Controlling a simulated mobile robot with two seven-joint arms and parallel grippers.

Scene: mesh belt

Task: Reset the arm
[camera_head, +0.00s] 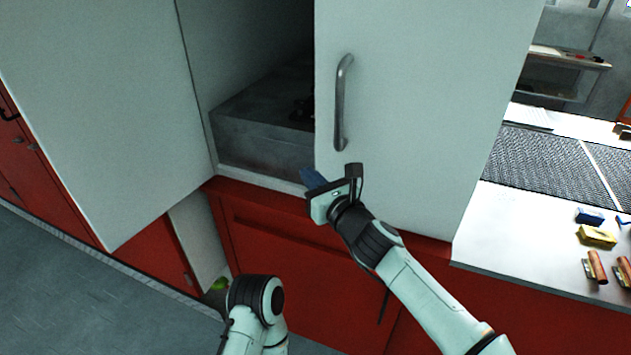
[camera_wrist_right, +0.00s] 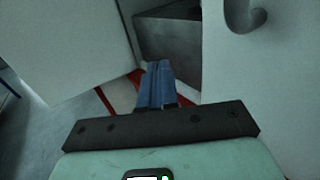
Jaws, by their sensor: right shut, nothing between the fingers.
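My right gripper (camera_head: 314,179) has blue fingers. It is in front of the white cabinet, by the lower left edge of the door with the handle. In the right wrist view its blue fingers (camera_wrist_right: 157,85) are together with nothing between them. The metal door handle (camera_head: 342,103) is above and to the right of the fingers, apart from them. Part of my left arm (camera_head: 257,300) shows at the bottom of the head view; its gripper cannot be made out.
The cabinet's left door (camera_head: 100,110) stands open, and the right door (camera_head: 430,100) covers part of the opening. A grey box (camera_head: 262,148) sits inside. Red drawers (camera_head: 300,250) are below. A white counter (camera_head: 510,225) with a mesh belt (camera_head: 540,165) and small items is at the right.

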